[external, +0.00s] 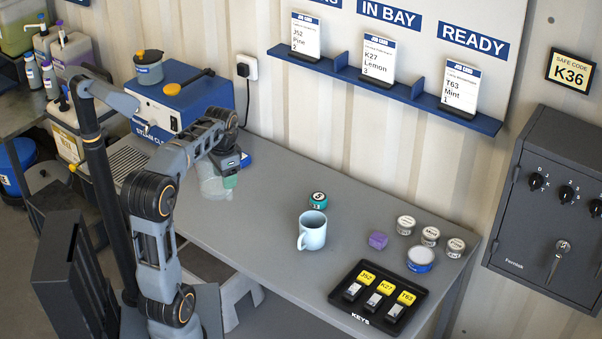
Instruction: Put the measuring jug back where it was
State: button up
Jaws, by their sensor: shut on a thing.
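The measuring jug (211,185) is a clear, pale see-through vessel at the back left of the grey table, in front of the blue steam cleaner. My gripper (229,176) is shut on the right side of the jug, with its wrist above it. The jug looks upright. I cannot tell whether its base touches the table. A small green patch shows at the fingertips, and the fingers themselves are partly hidden.
The steam cleaner (180,100) stands behind the jug. A pale blue mug (312,232), a teal-and-black round tin (318,200), a purple block (378,240), several small tins and a black key tray (345,303) stand to the right. The table between jug and mug is clear.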

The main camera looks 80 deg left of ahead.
jog(key=w+a+f+p, duration=0.3)
jog(key=w+a+f, duration=0.4)
jog(key=a+f, duration=0.3)
jog(key=shift+f, duration=1.2)
jog(key=shift+f, duration=0.15)
jog(key=o, duration=1.2)
jog(key=shift+o, duration=0.2)
